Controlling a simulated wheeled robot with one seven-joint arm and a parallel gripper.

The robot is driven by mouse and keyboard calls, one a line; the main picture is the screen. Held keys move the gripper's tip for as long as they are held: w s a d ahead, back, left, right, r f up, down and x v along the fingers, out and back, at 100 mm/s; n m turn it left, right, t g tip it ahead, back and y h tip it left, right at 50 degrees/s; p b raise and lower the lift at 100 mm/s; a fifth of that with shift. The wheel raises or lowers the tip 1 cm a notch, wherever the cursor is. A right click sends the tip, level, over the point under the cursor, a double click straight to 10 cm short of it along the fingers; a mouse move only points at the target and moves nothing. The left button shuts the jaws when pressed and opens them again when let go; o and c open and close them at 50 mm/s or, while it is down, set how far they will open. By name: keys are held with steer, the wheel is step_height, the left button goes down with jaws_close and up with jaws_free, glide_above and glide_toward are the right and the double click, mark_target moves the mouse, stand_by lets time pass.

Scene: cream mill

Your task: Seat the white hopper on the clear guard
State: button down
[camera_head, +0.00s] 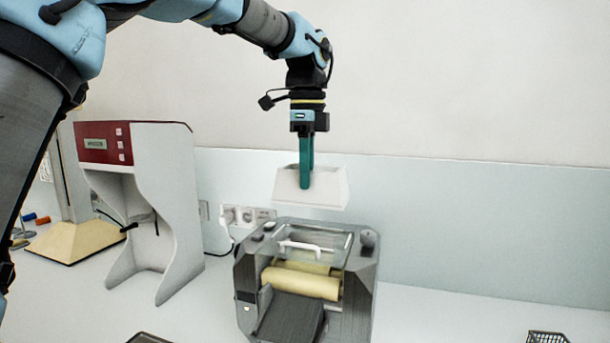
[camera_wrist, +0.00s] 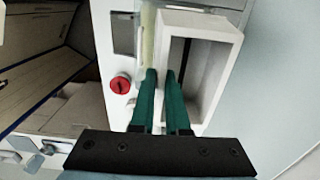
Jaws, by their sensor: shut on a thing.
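The white hopper (camera_head: 330,187) hangs in the air above the mill (camera_head: 362,285). It is a flared box, wider at the bottom in the head view. My gripper (camera_head: 306,185) points down and is shut on the hopper's near wall. In the wrist view the hopper (camera_wrist: 230,35) is an open rectangular frame, with one green finger of my gripper (camera_wrist: 161,76) on each side of its wall. The clear guard (camera_head: 325,238) lies over the mill's cream rollers, below the hopper, with a visible gap between them. A white handle (camera_head: 300,248) sits on the guard.
A white-and-red bench machine (camera_head: 165,200) stands left of the mill. A beige-based stand (camera_head: 75,240) is farther left. Wall sockets (camera_head: 245,214) are behind. A dark basket (camera_head: 547,337) is at the lower right. The counter right of the mill is mostly clear.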

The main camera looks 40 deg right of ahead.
mark_target(307, 199)
steer(key=shift+w+d+f, duration=0.1)
steer(key=shift+f, duration=0.8)
steer(key=shift+f+b, duration=1.95)
steer(key=shift+f, duration=0.8)
steer(key=shift+p, duration=0.5)
steer(key=shift+f, duration=0.8)
steer(key=c, duration=0.8)
jaws_free()
steer(key=shift+c, duration=0.2)
step_height(307, 199, up, 11)
steer(key=shift+f+b, duration=0.1)
steer(key=shift+b, duration=0.7)
